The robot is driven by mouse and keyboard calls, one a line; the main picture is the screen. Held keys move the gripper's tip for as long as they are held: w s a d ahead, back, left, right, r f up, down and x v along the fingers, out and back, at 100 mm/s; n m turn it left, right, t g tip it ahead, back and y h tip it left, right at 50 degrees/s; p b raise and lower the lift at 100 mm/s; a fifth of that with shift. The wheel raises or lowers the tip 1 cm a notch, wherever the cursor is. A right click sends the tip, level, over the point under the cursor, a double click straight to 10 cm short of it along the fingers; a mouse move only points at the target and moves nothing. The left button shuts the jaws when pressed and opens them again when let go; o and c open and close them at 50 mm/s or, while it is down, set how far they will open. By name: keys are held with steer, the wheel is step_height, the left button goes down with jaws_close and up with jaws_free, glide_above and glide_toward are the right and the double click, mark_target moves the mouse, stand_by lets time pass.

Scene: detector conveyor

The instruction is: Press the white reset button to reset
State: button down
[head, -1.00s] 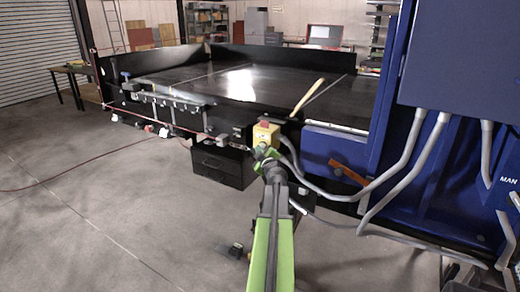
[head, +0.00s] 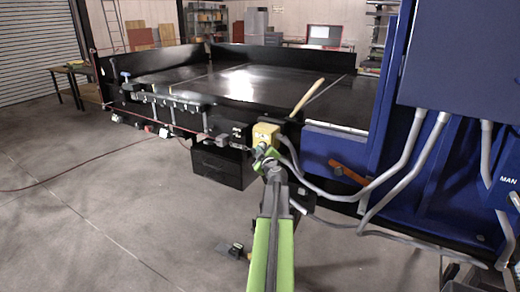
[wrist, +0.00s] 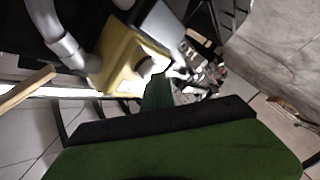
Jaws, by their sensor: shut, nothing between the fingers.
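A yellow control box (head: 267,131) is mounted at the near edge of the black conveyor table (head: 238,88). My gripper (head: 262,153) is shut and empty, with its tip right at the front of the box. In the wrist view the yellow box (wrist: 118,52) fills the upper middle, with a bright white patch on the side facing my gripper (wrist: 157,92). The green fingertip lies over or against that side. I cannot make out the white reset button clearly, and contact is hard to tell.
Grey conduits (head: 325,193) run from the box to the blue cabinet (head: 440,60) at right. A wooden stick (head: 308,97) leans over the table edge. A red cable (head: 75,173) lies on the floor at left. The grey floor (head: 110,235) is open there.

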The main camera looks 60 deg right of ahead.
steer(key=shift+a, duration=0.75)
steer(key=a, duration=0.5)
stand_by(0.6)
